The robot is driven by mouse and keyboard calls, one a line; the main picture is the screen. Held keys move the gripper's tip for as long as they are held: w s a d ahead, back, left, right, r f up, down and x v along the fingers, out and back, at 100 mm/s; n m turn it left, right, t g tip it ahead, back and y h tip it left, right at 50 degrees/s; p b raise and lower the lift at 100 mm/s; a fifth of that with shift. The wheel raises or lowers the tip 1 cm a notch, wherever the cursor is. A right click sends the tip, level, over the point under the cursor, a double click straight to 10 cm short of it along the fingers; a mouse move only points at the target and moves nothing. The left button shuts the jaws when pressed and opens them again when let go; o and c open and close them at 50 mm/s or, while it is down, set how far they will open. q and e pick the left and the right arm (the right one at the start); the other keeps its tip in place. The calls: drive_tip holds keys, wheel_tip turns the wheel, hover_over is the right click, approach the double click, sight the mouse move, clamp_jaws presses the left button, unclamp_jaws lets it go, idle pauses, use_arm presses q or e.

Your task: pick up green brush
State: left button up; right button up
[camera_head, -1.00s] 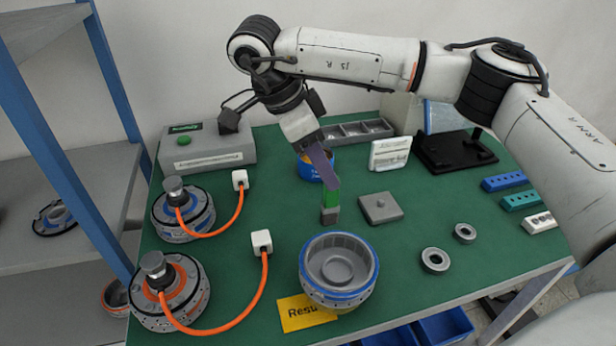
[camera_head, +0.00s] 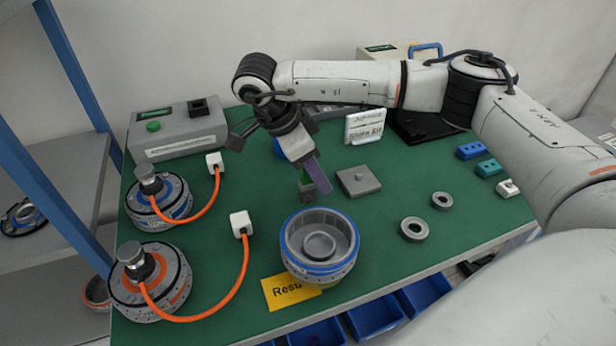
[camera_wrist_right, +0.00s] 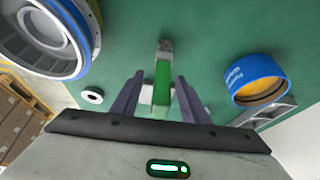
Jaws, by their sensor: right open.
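The green brush (camera_wrist_right: 162,82) lies between the two purple-grey fingers of my right gripper (camera_wrist_right: 158,92) in the right wrist view, with its grey end (camera_wrist_right: 165,46) pointing away past the fingertips. The fingers stand apart on either side of it. In the head view, my right gripper (camera_head: 314,180) reaches down over the brush and its near finger covers most of it. A dark green and grey part of the brush (camera_head: 306,188) shows beside the finger. My left gripper is not in view.
A hub motor housing (camera_head: 320,270) stands just in front of the gripper. A grey square block (camera_head: 358,181) lies to its right. Two wired motors (camera_head: 150,280) (camera_head: 160,200) occupy the left, and two rings (camera_head: 414,229) (camera_head: 442,201) lie at right.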

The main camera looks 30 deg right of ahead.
drive_tip(key=shift+c, duration=0.2)
clamp_jaws()
drive_tip(key=shift+r, duration=0.1)
